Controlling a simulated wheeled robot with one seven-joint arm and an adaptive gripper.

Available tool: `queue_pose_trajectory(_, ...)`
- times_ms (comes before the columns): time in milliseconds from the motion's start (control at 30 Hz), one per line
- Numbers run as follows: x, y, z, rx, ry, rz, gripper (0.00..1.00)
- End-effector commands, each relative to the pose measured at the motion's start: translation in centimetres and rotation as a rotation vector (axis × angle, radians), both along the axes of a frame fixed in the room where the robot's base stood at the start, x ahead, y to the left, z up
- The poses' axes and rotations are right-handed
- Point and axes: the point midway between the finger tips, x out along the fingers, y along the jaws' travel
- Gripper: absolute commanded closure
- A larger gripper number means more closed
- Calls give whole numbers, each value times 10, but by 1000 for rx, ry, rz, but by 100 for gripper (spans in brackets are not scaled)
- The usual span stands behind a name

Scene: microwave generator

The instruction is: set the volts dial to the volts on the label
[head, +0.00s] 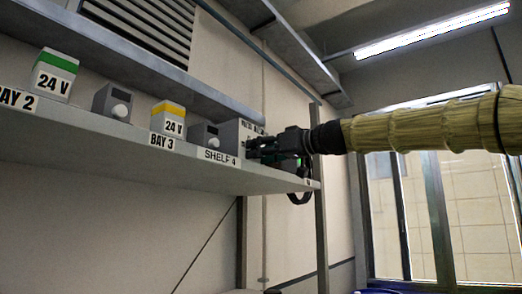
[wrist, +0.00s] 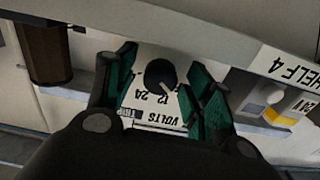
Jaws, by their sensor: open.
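In the wrist view the black volts dial (wrist: 159,70) sits on a white panel (wrist: 146,106). The panel appears upside down, with VOLTS, 12 and 24 readable. The dial's pale pointer mark faces lower right in that view; which number it matches is unclear. My gripper (wrist: 161,78) is open, its teal fingers on either side of the dial; contact cannot be told. In the head view my gripper (head: 262,150) reaches the grey generator box (head: 228,136) and hides most of its front. Labels read 24 V on the green-topped block (head: 52,78) and yellow-topped block (head: 170,122).
The grey shelf (head: 130,150) carries BAY 2, BAY 3 and SHELF 4 tags (head: 219,157). Two small grey units with white knobs (head: 112,102) (head: 204,136) stand among the blocks. An upper ledge (head: 170,75) runs overhead, and a post (head: 320,200) stands near the shelf end.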

Motion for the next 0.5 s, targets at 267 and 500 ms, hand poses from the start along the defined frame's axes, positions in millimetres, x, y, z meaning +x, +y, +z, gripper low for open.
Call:
queue_pose_trajectory(267,1,1,0,0,0,0,47)
queue_pose_trajectory(500,1,1,0,0,0,0,87)
